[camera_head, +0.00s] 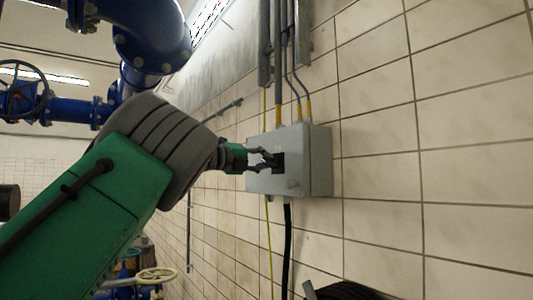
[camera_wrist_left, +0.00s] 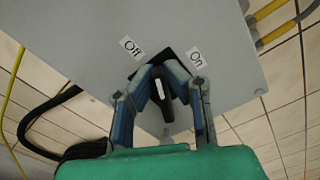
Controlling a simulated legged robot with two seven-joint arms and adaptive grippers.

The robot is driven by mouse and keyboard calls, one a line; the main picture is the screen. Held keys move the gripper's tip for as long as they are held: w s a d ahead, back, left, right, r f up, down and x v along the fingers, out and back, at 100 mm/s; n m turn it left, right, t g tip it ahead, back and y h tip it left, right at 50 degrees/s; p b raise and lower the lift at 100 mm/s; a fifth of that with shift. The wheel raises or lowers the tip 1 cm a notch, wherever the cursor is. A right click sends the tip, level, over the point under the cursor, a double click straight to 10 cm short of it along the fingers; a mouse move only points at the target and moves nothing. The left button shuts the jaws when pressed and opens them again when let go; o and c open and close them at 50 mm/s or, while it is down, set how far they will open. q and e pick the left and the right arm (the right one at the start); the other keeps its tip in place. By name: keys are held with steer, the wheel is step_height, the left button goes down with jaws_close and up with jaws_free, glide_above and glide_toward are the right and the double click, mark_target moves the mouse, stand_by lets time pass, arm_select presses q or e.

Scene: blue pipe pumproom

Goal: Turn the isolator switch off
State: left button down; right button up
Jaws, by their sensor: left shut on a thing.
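The isolator switch is a grey box (camera_head: 300,163) on the tiled wall, with a black handle (camera_head: 278,162) on its front. In the left wrist view the box front (camera_wrist_left: 95,30) carries an "Off" label (camera_wrist_left: 131,47) on the left and an "On" label (camera_wrist_left: 196,57) on the right. The black handle (camera_wrist_left: 166,105) with a white mark lies between my left gripper's fingers (camera_wrist_left: 161,92). My left gripper (camera_head: 268,160) is shut on the handle in front of the box. The fingers partly hide the handle. My right gripper is not in view.
Grey conduits (camera_head: 281,60) with yellow ends enter the box from above. A black cable (camera_head: 287,240) and a thin yellow wire hang below it. Large blue pipes (camera_head: 150,35) and a handwheel (camera_head: 22,92) are at the left. The wall right of the box is clear.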

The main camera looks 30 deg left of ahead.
arm_select(q)
steer(key=n, duration=0.1)
steer(key=f+n+p, duration=0.1)
steer(key=shift+w+a+n, duration=0.1)
steer(key=shift+n, duration=0.2)
steer(key=shift+f+n+p, duration=0.25)
steer(key=shift+n+p, duration=0.25)
steer(key=shift+n, duration=0.5)
steer(key=shift+f, duration=0.1)
steer(key=c, duration=1.6)
jaws_free()
steer(key=shift+w, duration=0.2)
steer(key=shift+a, duration=0.1)
